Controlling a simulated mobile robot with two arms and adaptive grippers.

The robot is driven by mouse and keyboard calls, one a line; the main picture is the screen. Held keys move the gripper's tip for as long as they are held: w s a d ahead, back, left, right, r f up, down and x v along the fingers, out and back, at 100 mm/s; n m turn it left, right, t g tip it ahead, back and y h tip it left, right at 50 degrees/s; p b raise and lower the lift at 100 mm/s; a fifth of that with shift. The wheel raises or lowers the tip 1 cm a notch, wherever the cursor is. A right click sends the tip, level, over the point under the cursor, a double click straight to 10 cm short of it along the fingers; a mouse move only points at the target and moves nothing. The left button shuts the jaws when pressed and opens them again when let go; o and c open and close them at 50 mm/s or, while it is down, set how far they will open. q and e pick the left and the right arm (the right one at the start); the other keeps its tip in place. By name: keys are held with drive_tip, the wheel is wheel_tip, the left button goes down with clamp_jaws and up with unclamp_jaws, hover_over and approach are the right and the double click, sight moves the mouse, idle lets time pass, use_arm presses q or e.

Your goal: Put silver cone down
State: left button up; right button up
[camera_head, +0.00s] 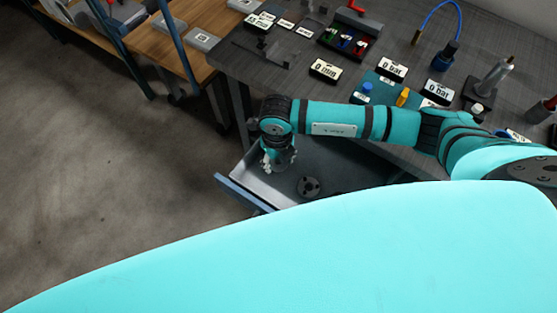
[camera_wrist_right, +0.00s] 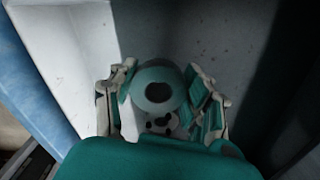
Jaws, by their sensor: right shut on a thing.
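My right gripper (camera_head: 277,163) points down into the open drawer (camera_head: 330,155). In the right wrist view its two fingers (camera_wrist_right: 163,95) sit on either side of the silver cone (camera_wrist_right: 158,75) and are shut on it. The cone shows as a pale round ring with a dark hole, seen end-on. Its lower part is partly hidden by the gripper, and in the head view I cannot make it out. I cannot tell whether it touches the drawer floor (camera_wrist_right: 185,35). My left gripper is not in view.
A dark round part with holes (camera_head: 309,187) lies in the drawer, right of my gripper. The blue drawer front (camera_head: 240,193) and pale side wall (camera_wrist_right: 65,50) are close by. The grey workbench (camera_head: 300,80) above holds labelled blocks, a tool tray (camera_head: 349,40) and several fittings.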

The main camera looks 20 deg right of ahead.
drive_tip(key=shift+f, duration=1.35)
drive_tip(key=shift+f, duration=0.25)
drive_tip(key=o, duration=1.4)
drive_tip(key=shift+r, duration=0.1)
wheel_tip(320, 180, up, 12)
drive_tip(key=shift+r+b, duration=0.2)
drive_tip(key=shift+b, duration=0.15)
